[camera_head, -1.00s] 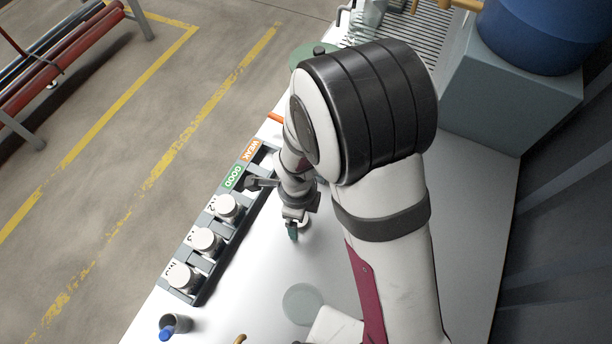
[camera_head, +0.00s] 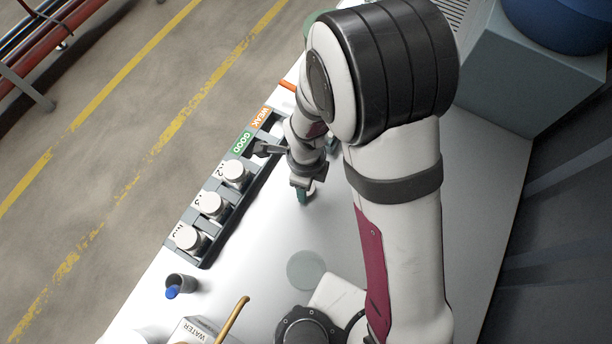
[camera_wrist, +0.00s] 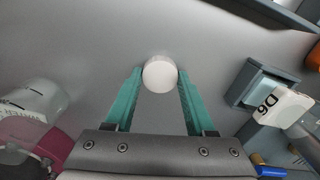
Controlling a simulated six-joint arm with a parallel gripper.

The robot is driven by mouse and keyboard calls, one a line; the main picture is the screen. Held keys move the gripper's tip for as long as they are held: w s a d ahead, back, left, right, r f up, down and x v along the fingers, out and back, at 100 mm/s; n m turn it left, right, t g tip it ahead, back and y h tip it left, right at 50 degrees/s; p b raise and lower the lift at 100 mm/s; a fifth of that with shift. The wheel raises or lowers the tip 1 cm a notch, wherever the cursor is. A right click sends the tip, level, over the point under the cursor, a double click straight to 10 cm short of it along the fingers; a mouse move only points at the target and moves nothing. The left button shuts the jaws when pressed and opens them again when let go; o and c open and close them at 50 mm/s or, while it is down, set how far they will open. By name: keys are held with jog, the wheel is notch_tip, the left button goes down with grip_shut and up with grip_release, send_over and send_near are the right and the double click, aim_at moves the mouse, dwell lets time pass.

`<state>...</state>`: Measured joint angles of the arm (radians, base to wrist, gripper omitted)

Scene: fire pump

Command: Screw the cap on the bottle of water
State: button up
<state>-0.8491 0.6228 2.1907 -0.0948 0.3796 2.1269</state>
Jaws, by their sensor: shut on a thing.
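My gripper (camera_head: 304,194) is low over the white table, right of the rack; much of it is hidden by my arm in the head view. In the wrist view its two teal fingers (camera_wrist: 158,80) are closed on a round white cap (camera_wrist: 160,74), held between the fingertips. I cannot tell whether anything is beneath the cap. A container marked WATER (camera_head: 194,332) is cut off at the bottom edge of the head view. I cannot make out its opening.
A dark rack (camera_head: 209,262) along the table's left edge holds several white-capped bottles (camera_head: 211,205). A dark cup with a blue item (camera_head: 180,287) stands below it. A curved brass-coloured tube (camera_head: 235,316) is near the WATER container. A flat translucent disc (camera_head: 306,270) lies below my gripper.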

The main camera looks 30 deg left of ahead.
jog(key=shift+r, duration=2.5)
jog(key=w+r, duration=0.2)
jog(key=w, duration=0.2)
jog(key=w+a+r, duration=0.1)
jog(key=w+r, duration=0.2)
jog(key=w, duration=0.2)
jog(key=w+a+r, duration=0.1)
jog(key=w+r, duration=0.2)
jog(key=w, duration=0.1)
jog(key=shift+w, duration=0.55)
jog(key=shift+f, duration=1.75)
jog(key=shift+f, duration=1.3)
